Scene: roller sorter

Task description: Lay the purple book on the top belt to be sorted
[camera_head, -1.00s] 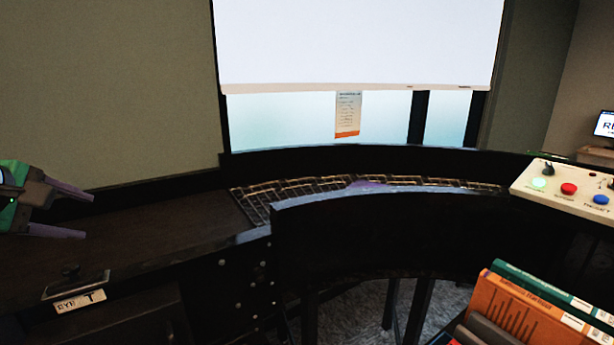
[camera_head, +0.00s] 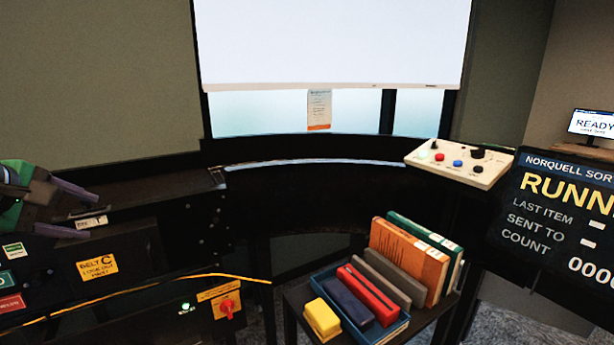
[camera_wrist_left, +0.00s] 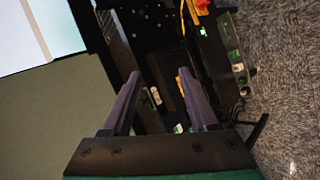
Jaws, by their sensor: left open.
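My left gripper (camera_head: 92,218) is at the left edge of the head view, open and empty, over the near-left end of the sorter. Its two fingers also show in the left wrist view (camera_wrist_left: 158,75) with nothing between them. The dark top belt deck (camera_head: 150,196) runs from the gripper toward the curved section. The curved black guard (camera_head: 310,195) hides the rollers behind it. I do not see a purple book in the current views. My right gripper is not in view.
A button panel (camera_head: 460,163) sits at the right of the curve. A screen (camera_head: 565,210) reads RUNNING. A yellow cable (camera_head: 150,285) crosses the sorter's front.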

